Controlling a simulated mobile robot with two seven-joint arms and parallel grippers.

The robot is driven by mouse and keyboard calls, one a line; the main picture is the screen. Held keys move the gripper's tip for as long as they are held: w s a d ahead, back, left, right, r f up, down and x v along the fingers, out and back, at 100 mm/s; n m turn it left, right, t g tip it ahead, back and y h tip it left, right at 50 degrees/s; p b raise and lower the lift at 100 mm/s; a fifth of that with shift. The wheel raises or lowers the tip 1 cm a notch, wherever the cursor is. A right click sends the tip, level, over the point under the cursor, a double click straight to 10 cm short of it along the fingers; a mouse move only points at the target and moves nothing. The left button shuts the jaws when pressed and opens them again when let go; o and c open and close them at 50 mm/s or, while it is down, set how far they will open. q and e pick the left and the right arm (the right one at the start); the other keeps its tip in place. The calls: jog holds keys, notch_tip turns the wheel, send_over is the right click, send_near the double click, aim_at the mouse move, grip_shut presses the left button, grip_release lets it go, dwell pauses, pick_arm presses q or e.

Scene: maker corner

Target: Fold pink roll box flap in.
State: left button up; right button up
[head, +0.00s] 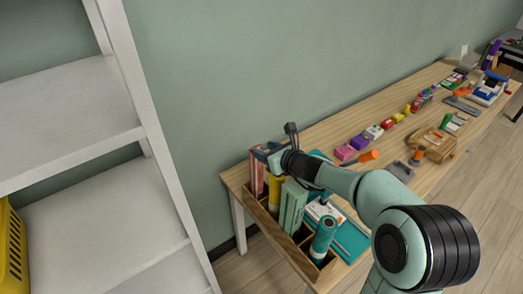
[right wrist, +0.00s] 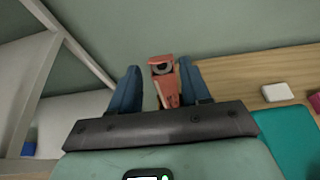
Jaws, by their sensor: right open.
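The pink roll box (head: 256,174) stands upright at the far left end of the wooden organizer (head: 284,240). In the right wrist view the pink roll box (right wrist: 168,92) shows between my fingers, with a dark, round roll end at its top. A small pink edge sticks up there; I cannot tell clearly how the flap lies. My right gripper (head: 264,152) is at the box's top, and its blue fingers are spread on either side in the right wrist view (right wrist: 160,78). I cannot tell whether a finger touches the box. My left gripper is not in view.
A yellow roll (head: 275,194), a pale green box (head: 292,206) and a teal roll (head: 323,238) stand close by in the organizer. The wall is just behind the table. A white shelf (head: 150,140) stands at left. Small coloured items and tools lie further along the table.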

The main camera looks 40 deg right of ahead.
aim_at(256, 147)
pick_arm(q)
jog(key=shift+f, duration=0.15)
pick_arm(e)
jog(key=shift+x, duration=1.35)
jog(key=c, duration=0.7)
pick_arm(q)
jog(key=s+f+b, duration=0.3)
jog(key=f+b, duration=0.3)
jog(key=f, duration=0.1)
pick_arm(e)
jog(key=shift+s+f+t, duration=0.2)
jog(key=shift+f+t, duration=0.15)
jog(key=shift+t, duration=0.35)
jog(key=shift+c, duration=0.2)
jog(key=o, duration=0.7)
jog(key=shift+o, duration=0.2)
